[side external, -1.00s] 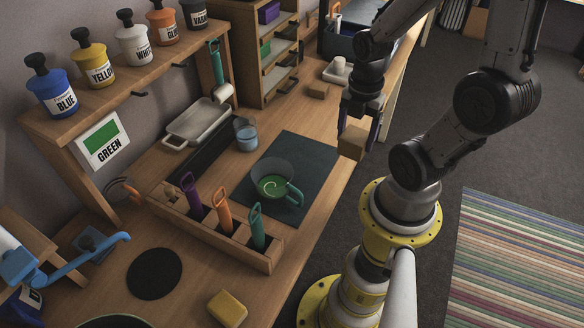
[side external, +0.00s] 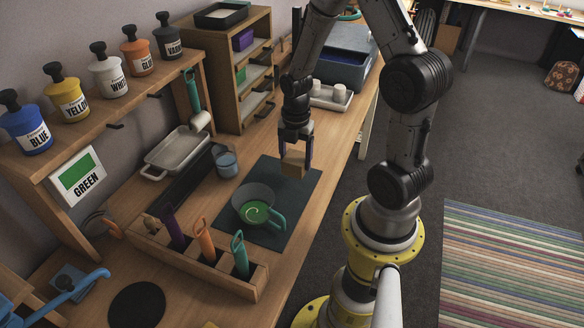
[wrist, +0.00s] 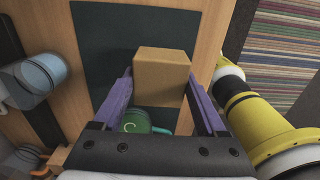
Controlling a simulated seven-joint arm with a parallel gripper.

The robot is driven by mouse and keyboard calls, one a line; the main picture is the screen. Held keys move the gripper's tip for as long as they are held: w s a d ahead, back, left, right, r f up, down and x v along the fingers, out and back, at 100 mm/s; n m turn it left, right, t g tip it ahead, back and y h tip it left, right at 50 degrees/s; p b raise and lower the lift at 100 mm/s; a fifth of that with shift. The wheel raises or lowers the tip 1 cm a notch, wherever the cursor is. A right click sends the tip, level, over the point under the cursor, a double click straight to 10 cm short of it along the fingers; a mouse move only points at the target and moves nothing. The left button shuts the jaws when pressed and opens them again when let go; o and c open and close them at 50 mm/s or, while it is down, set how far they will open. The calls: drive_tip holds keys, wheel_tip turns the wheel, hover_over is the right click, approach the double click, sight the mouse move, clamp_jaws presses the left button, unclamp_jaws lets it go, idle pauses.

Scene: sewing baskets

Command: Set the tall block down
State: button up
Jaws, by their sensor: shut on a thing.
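The tan block (side external: 293,164) is between the purple-blue fingers of my gripper (side external: 296,160), near the far end of the dark mat (side external: 292,192). In the wrist view, the block (wrist: 162,76) fills the space between the two fingers (wrist: 160,100), with the dark mat behind it. My gripper points down and is shut on the block. I cannot tell whether the block's underside touches the mat.
A glass of bluish liquid (side external: 225,161) stands left of the mat. A wooden holder (side external: 209,273) with coloured-handled tools lies in front. A grey tray (side external: 160,159) is by the wall. A shelf unit (side external: 268,68) and a white tray (side external: 321,101) with pale cups stand behind.

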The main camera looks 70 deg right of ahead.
sight(292, 168)
drive_tip(key=shift+w+d+f, duration=0.25)
drive_tip(key=shift+w+f, duration=0.2)
drive_tip(key=shift+f, duration=0.05)
drive_tip(key=shift+w+d+f, duration=0.1)
drive_tip(key=shift+w+f, duration=0.1)
drive_tip(key=shift+f, duration=1.65)
drive_tip(key=shift+f, duration=0.15)
drive_tip(key=o, duration=1.4)
